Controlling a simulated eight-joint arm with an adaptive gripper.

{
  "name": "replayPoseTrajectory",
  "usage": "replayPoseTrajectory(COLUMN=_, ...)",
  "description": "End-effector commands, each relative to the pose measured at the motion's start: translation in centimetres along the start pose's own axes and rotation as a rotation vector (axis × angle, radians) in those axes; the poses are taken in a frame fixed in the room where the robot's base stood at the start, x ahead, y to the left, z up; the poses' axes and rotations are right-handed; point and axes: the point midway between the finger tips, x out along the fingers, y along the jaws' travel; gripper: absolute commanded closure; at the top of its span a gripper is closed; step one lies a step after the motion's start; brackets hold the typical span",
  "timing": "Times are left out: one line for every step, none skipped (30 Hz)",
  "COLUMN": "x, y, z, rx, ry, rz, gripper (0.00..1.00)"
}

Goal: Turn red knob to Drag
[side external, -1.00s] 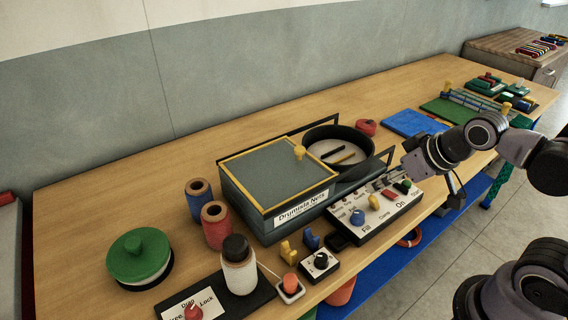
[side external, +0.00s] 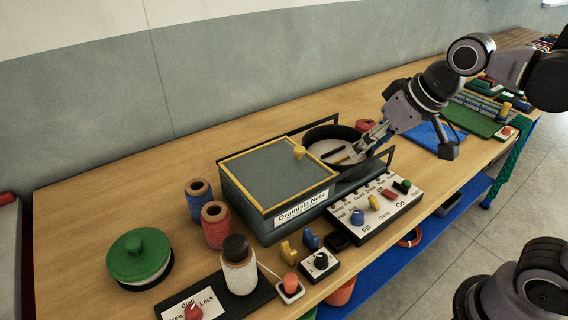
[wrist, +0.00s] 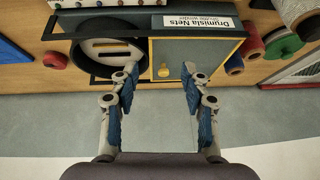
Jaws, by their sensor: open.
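The red knob (side external: 194,312) sits on a white plate (side external: 177,302) lettered "Drag", "Free" and "Lock" at the front left of the bench in the side external view. Its exact pointer direction is too small to tell. My gripper (side external: 355,153) is open and empty, over the round black pan at the right of the Drumisla Nets box, far to the right of the red knob. In the wrist view my gripper (wrist: 158,85) has its blue-padded fingers spread apart with nothing between them. The red knob is not clear in the wrist view.
The Drumisla Nets box (side external: 278,179) with a yellow-knobbed lid stands mid-bench. A white-bodied bottle (side external: 239,273) with a dark cap, thread spools (side external: 216,225) and a green lidded pot (side external: 139,256) stand near the knob plate. A switch panel (side external: 372,214) lies at the front right.

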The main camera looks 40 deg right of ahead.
Motion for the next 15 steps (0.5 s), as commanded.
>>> replayPoseTrajectory(x=0.0, y=-1.1, z=-0.8, rx=-0.003, ry=-0.019, rz=-0.013, gripper=0.53)
replayPoseTrajectory(x=0.0, y=-1.8, z=-1.2, rx=-0.003, ry=-0.031, rz=-0.020, gripper=0.53)
replayPoseTrajectory(x=0.0, y=-2.8, z=-1.8, rx=-0.001, ry=-0.050, rz=-0.029, gripper=0.53)
replayPoseTrajectory(x=0.0, y=-3.6, z=-2.2, rx=0.000, ry=-0.065, rz=-0.036, gripper=0.53)
replayPoseTrajectory(x=0.1, y=-4.5, z=-2.7, rx=0.000, ry=-0.081, rz=-0.042, gripper=0.53)
replayPoseTrajectory(x=0.2, y=-5.8, z=-3.3, rx=0.001, ry=-0.103, rz=-0.051, gripper=0.53)
replayPoseTrajectory(x=0.3, y=-6.8, z=-3.7, rx=0.002, ry=-0.121, rz=-0.056, gripper=0.53)
replayPoseTrajectory(x=0.4, y=-7.8, z=-4.0, rx=0.002, ry=-0.138, rz=-0.061, gripper=0.53)
replayPoseTrajectory(x=0.5, y=-9.2, z=-4.5, rx=0.002, ry=-0.161, rz=-0.066, gripper=0.53)
replayPoseTrajectory(x=0.7, y=-10.3, z=-4.8, rx=0.003, ry=-0.178, rz=-0.069, gripper=0.53)
replayPoseTrajectory(x=0.8, y=-11.3, z=-5.0, rx=0.004, ry=-0.196, rz=-0.071, gripper=0.53)
replayPoseTrajectory(x=1.0, y=-12.8, z=-5.4, rx=0.003, ry=-0.218, rz=-0.074, gripper=0.53)
replayPoseTrajectory(x=1.2, y=-13.9, z=-5.5, rx=0.002, ry=-0.235, rz=-0.075, gripper=0.53)
replayPoseTrajectory(x=1.4, y=-15.1, z=-5.7, rx=0.002, ry=-0.251, rz=-0.076, gripper=0.53)
replayPoseTrajectory(x=1.6, y=-16.6, z=-5.8, rx=0.001, ry=-0.274, rz=-0.075, gripper=0.53)
